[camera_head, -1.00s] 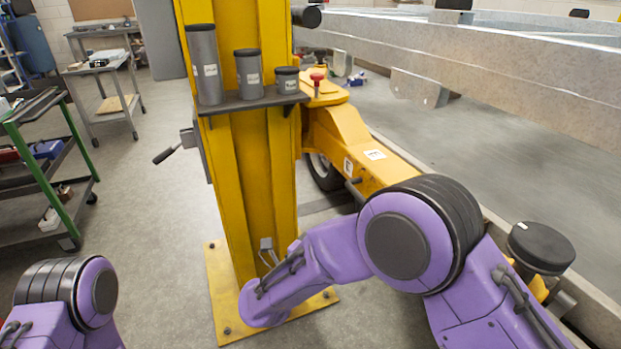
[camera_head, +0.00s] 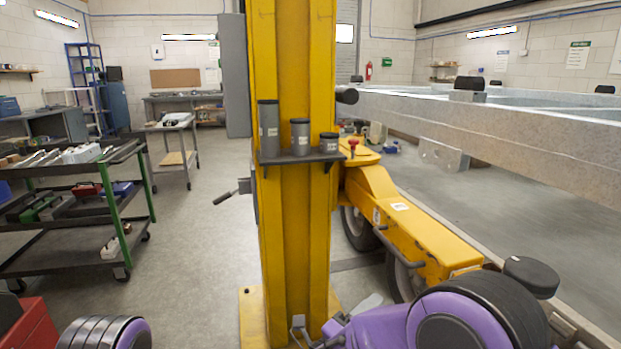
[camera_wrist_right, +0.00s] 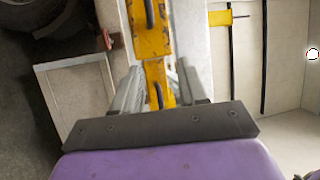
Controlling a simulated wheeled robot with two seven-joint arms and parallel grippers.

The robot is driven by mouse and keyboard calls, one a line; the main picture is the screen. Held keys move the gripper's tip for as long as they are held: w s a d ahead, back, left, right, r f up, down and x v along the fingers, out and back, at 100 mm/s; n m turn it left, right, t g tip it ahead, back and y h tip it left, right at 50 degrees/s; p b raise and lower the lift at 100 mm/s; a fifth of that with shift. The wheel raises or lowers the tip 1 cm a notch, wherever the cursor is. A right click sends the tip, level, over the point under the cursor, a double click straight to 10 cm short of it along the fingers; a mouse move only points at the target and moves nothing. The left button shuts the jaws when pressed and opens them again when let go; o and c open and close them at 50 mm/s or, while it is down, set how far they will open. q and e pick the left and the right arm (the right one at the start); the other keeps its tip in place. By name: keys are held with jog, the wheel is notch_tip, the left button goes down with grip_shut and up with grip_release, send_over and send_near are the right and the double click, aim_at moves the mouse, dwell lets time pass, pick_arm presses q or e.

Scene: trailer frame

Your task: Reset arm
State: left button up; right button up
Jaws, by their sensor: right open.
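In the head view my purple right arm (camera_head: 455,322) shows at the bottom right, in front of the foot of a yellow column. My right gripper's two grey fingers (camera_wrist_right: 155,88) stand apart with nothing between them in the right wrist view. Yellow metal lies behind the gap between them. Part of my left arm (camera_head: 105,334) shows at the bottom left edge; the left gripper is out of the frame.
The yellow column (camera_head: 290,220) carries a small shelf (camera_head: 302,157) with three grey cylinders of different heights. A yellow wheeled arm (camera_head: 420,235) and a grey trailer frame (camera_head: 520,125) stand to the right. A tool cart (camera_head: 75,195) stands left. Floor between cart and column is clear.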

notch_tip(320, 180, down, 13)
jog(key=w+d+n+t+y, duration=0.1)
jog(key=w+n+t+y, duration=0.15)
jog(key=n+y, duration=1.05)
jog(key=s+d+f+n+g, duration=0.3)
jog(key=s+d+f+n, duration=0.15)
jog(key=s+f, duration=0.35)
jog(key=s+d+f+n+g, duration=0.3)
jog(key=s+d+f+g, duration=0.15)
jog(key=s+f, duration=0.35)
jog(key=s+d+f+g+h, duration=0.15)
jog(key=s+d, duration=0.25)
jog(key=s, duration=0.4)
jog(key=s+d+f+g+y, duration=0.1)
jog(key=s+d+f+g, duration=0.25)
jog(key=s, duration=0.55)
pick_arm(q)
notch_tip(320, 180, up, 13)
jog(key=p, duration=1.2)
jog(key=shift+w+f+p, duration=0.2)
jog(key=shift+w+p, duration=0.05)
jog(key=shift+p, duration=0.1)
pick_arm(e)
notch_tip(320, 180, up, 13)
jog(key=shift+s+d, duration=0.2)
jog(key=shift+d, duration=0.15)
jog(key=shift+f+h, duration=0.1)
jog(key=shift+h, duration=0.15)
